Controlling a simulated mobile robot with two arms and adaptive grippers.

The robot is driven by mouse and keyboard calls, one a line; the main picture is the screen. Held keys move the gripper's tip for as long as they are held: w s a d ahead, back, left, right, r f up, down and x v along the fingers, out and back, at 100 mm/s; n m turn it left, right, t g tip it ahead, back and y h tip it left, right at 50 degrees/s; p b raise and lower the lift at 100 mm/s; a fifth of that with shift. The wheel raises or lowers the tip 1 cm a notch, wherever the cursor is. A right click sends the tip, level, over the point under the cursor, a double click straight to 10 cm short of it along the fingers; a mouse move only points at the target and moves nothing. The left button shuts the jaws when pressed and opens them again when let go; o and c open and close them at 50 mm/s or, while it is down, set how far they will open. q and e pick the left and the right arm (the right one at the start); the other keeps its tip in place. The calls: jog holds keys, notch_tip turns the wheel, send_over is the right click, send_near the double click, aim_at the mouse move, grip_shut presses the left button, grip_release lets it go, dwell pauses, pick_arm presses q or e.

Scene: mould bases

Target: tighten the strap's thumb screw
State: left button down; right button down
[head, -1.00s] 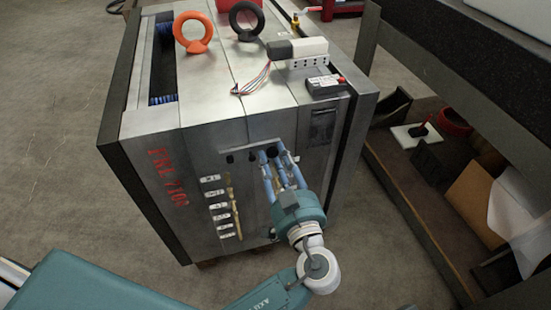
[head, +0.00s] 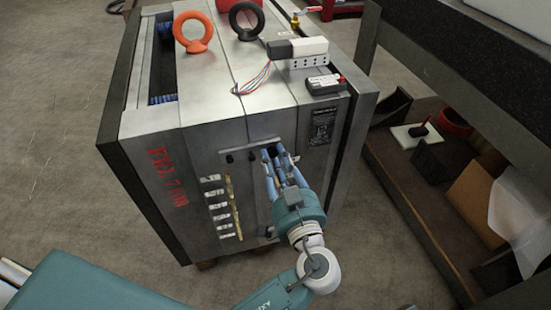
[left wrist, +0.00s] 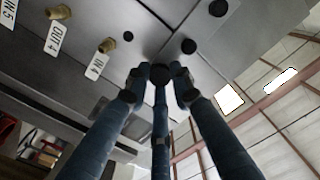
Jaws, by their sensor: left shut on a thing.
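The mould base (head: 210,135) is a large grey steel block with a metal strap (head: 240,151) across the upper part of its near face. My left gripper (head: 274,153) reaches up to the strap's right end, its fingers closed around a dark thumb screw. The left wrist view shows the dark round screw head (left wrist: 160,74) between the three blue fingertips. Its contact with the strap is hidden by the fingers. Further dark round heads (left wrist: 188,46) show beyond it. My right gripper is not in view.
An orange lifting eye (head: 194,32) and a black one (head: 246,20) stand on top, beside a white connector box (head: 310,47) with coloured wires. Brass fittings with labels (head: 216,194) line the near face. A shelved bench (head: 470,85) stands close on the right.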

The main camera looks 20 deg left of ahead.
pick_arm(q)
jog(key=c, duration=1.8)
grip_release()
jog(key=shift+o, duration=0.2)
jog(key=v, duration=1.2)
